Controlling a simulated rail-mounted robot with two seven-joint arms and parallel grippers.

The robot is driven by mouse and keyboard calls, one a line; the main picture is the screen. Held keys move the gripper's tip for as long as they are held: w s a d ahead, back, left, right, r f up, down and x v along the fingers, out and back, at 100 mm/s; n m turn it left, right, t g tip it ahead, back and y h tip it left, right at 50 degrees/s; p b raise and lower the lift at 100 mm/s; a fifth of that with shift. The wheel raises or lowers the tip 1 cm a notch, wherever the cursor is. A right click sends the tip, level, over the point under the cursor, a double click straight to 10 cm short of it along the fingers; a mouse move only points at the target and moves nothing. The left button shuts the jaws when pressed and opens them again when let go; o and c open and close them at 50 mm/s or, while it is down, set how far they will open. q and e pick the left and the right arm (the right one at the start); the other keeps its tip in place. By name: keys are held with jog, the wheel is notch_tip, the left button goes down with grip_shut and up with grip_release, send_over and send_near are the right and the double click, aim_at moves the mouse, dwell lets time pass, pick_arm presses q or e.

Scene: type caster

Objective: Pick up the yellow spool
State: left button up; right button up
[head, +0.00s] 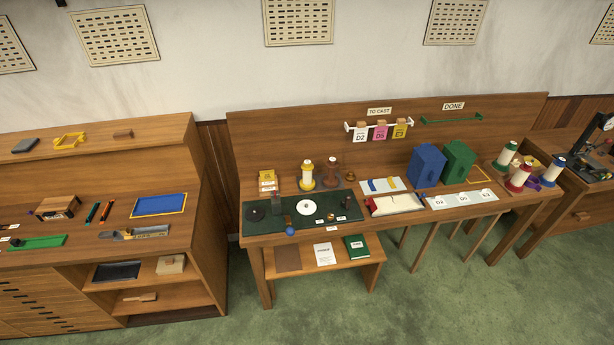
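A spool with yellow ends and a pale winding (307,174) stands upright on the middle bench, at the back of the dark green mat (262,235). A similar spool with brown ends (332,172) stands close to its right. Neither of my grippers is in view, and nothing is seen touching the yellow spool.
A white disc (306,208) and a blue ball (290,231) are in front of the spool. A yellow box stack (267,181) stands to its left. Blue (427,165) and green (458,161) cases and several other spools (519,178) stand to the right. Green floor lies open in front.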

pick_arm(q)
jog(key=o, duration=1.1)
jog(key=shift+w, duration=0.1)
